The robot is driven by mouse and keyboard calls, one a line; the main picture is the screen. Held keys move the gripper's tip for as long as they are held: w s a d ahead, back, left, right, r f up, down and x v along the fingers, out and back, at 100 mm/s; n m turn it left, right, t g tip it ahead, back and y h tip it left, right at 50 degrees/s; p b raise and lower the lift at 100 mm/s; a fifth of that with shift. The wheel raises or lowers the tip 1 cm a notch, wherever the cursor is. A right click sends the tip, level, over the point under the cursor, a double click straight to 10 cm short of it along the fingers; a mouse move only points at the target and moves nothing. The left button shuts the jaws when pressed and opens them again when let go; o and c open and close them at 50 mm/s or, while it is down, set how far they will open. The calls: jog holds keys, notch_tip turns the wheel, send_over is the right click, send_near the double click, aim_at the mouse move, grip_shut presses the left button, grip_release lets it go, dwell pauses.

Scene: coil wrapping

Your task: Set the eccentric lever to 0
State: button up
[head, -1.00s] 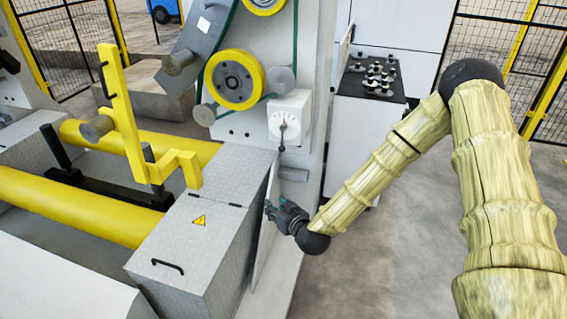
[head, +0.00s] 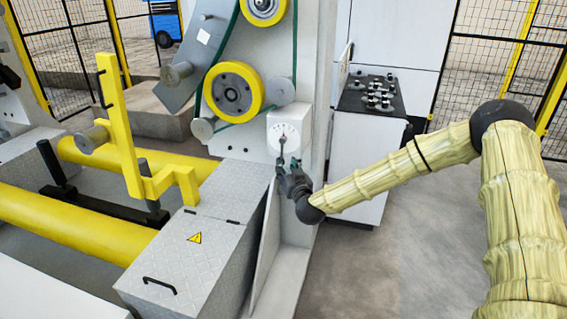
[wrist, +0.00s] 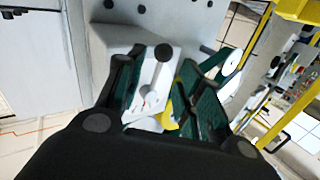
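The eccentric lever (head: 282,146) hangs down from a white dial box (head: 284,131) on the front of the grey machine column. In the wrist view the lever (wrist: 156,70) is a grey bar with a dark round knob end, lying across the white dial plate (wrist: 138,76); a small red mark shows near its other end. My gripper (head: 286,163) is just below the dial box, fingers pointing up at the lever. In the wrist view my gripper (wrist: 160,92) is open, with the lever between its two green-padded fingers. I cannot tell whether either finger touches it. The dial's numbers are too small to read.
A yellow pulley (head: 233,92) with a green belt is left of the dial. A grey chequer-plate box (head: 190,255) stands low to the left. A control panel (head: 370,97) with black knobs is at the right. Open floor (head: 375,270) lies at lower right.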

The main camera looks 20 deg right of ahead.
aim_at(282, 159)
jog(key=shift+w, duration=1.95)
grip_shut()
